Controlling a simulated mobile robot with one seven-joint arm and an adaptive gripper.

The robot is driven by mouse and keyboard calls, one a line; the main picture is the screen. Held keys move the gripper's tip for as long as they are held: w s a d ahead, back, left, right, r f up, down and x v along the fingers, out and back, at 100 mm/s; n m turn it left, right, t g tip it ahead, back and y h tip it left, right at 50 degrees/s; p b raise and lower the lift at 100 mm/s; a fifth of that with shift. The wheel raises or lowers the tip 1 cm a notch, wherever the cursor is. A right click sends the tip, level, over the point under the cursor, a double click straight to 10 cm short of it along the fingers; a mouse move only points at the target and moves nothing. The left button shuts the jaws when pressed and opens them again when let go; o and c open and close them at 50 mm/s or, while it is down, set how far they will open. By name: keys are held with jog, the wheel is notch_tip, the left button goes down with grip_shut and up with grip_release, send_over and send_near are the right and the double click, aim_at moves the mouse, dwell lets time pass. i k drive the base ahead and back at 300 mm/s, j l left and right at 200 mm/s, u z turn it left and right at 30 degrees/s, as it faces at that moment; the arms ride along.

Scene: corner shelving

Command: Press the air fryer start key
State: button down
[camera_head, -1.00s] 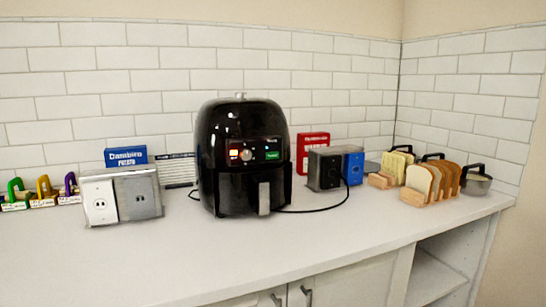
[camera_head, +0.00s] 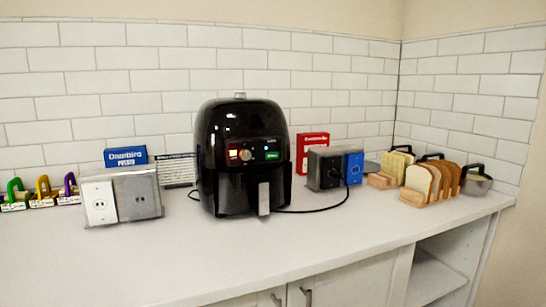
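A black air fryer (camera_head: 240,155) stands upright on the white counter, near the middle of the view. Its front panel has a round knob (camera_head: 246,155), a small red-orange patch to the left of the knob and a green key (camera_head: 272,155) on the right, which looks like the start key; its lettering is too small to read. A grey handle (camera_head: 264,198) sticks out from the drawer below. My gripper is not in view.
Outlet boxes (camera_head: 122,199) stand left of the fryer, with a blue box (camera_head: 126,157) behind. A black-and-blue box (camera_head: 335,168), a cable (camera_head: 318,210) and bread racks (camera_head: 432,183) are on the right. The counter front (camera_head: 200,255) is clear.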

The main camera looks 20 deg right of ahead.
aim_at(275, 155)
jog(key=z, duration=1.6)
jog(key=i+j, duration=0.2)
jog(key=i, duration=0.2)
